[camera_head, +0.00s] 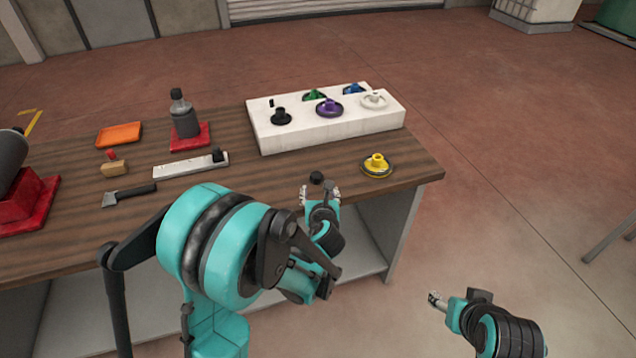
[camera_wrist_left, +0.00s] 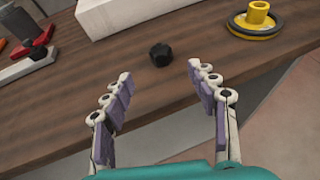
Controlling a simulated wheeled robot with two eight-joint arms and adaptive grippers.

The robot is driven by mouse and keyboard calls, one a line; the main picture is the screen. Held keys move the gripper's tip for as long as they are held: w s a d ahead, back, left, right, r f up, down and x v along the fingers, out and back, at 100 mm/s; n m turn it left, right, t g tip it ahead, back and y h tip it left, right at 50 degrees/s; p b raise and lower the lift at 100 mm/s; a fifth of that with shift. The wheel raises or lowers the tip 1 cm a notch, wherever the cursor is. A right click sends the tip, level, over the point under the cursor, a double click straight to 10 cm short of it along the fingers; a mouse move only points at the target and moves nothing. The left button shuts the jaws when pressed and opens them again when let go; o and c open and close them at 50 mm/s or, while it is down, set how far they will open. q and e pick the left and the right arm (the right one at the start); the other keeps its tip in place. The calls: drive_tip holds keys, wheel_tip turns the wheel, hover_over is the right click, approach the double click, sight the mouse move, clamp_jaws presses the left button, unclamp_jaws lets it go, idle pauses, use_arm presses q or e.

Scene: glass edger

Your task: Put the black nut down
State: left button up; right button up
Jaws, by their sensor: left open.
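The black nut (camera_head: 317,177) sits on the brown wooden table (camera_head: 250,200), close to its front edge. In the left wrist view the nut (camera_wrist_left: 160,54) lies just beyond my fingertips, in line with the gap between them, and nothing holds it. My left gripper (camera_head: 319,193) is open and empty, with its fingers spread wide in the left wrist view (camera_wrist_left: 160,72). My right gripper (camera_head: 437,299) hangs at the lower right, away from the table; its fingers are too small to read.
A white block (camera_head: 340,139) with several coloured parts stands behind the nut. A yellow and black wheel (camera_head: 377,165) lies to the right near the edge. A white bar (camera_head: 185,167), a black-handled tool (camera_head: 130,195) and an orange tray (camera_head: 119,134) lie to the left.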

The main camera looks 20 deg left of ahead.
use_arm(q)
drive_tip(key=s+r+n+g+h, duration=0.2)
drive_tip(key=s+n, duration=1.1)
drive_tip(key=n, duration=0.3)
drive_tip(key=s+r+n+g+h, duration=0.2)
drive_tip(key=s+r+n+g, duration=0.1)
drive_tip(key=s+n, duration=1)
drive_tip(key=n, duration=0.3)
drive_tip(key=shift+s+g, duration=0.3)
